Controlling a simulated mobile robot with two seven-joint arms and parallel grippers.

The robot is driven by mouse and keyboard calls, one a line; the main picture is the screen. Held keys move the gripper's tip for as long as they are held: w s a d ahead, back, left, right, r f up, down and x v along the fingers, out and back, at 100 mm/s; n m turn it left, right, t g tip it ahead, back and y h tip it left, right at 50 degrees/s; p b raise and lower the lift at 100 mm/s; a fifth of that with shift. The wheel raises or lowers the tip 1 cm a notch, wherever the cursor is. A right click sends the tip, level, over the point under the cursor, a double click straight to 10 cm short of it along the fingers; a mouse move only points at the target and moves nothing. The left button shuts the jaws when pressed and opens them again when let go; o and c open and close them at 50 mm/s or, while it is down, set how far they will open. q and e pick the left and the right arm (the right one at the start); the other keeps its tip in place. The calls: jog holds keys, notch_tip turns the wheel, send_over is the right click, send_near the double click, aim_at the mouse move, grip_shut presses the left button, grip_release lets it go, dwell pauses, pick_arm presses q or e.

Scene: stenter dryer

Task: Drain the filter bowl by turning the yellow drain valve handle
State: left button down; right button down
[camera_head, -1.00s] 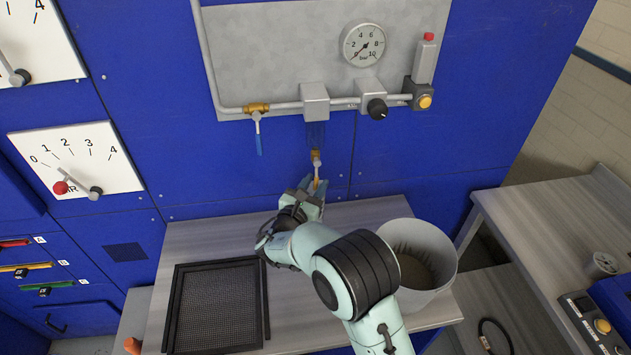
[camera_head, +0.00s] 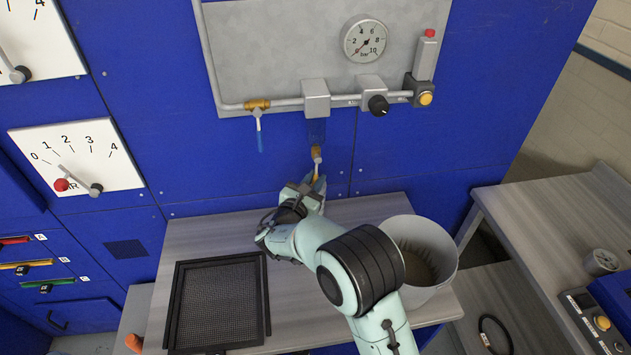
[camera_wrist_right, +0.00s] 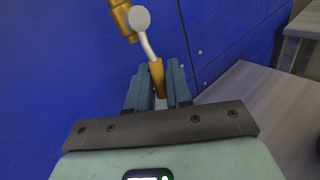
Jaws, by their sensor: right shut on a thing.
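The filter bowl (camera_head: 316,130) is a dark see-through cup under a grey block on the pipe. Below it is the brass drain valve (camera_head: 316,150), with a yellow handle (camera_head: 316,177) on a pale stem. In the right wrist view the yellow handle (camera_wrist_right: 157,76) hangs down between the fingers. My right gripper (camera_head: 318,184) is shut on the handle; its fingers (camera_wrist_right: 158,88) show on both sides of it in the wrist view. The fingertips are partly hidden by the hand in the head view. My left gripper is not in view.
A pressure gauge (camera_head: 366,42), a black knob (camera_head: 378,105) and a blue-handled valve (camera_head: 259,130) sit on the panel above. On the bench (camera_head: 210,232) are a black mesh frame (camera_head: 175,300) and a grey bucket (camera_head: 437,288) to the right of my arm.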

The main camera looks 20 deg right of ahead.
jog(key=a+m+y, duration=0.1)
jog(key=a+r+m+g+y+b, duration=0.1)
jog(key=m+y, duration=0.1)
jog(key=a+r+m+y, duration=0.1)
jog(key=m, duration=0.1)
jog(key=shift+w+a, duration=0.15)
jog(key=shift+w, duration=0.25)
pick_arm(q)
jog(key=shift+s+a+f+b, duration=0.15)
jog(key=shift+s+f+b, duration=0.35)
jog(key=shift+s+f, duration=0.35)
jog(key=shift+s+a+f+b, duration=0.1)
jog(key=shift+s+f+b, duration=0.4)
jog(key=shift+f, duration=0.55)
pick_arm(e)
jog(key=shift+w+a+r+m+y, duration=0.1)
jog(key=shift+a+r+m+y, duration=0.15)
jog(key=shift+r+m+y, duration=0.5)
jog(key=shift+w+a+r+m+y, duration=0.1)
jog(key=shift+a+r+m+y, duration=0.15)
jog(key=shift+r+m+y, duration=0.5)
jog(key=shift+a+r+m+y, duration=0.25)
jog(key=shift+r+m+y, duration=0.15)
jog(key=shift+m+y, duration=0.65)
jog(key=shift+r+y, duration=0.1)
jog(key=shift+y, duration=0.25)
jog(key=c, duration=1.2)
grip_release()
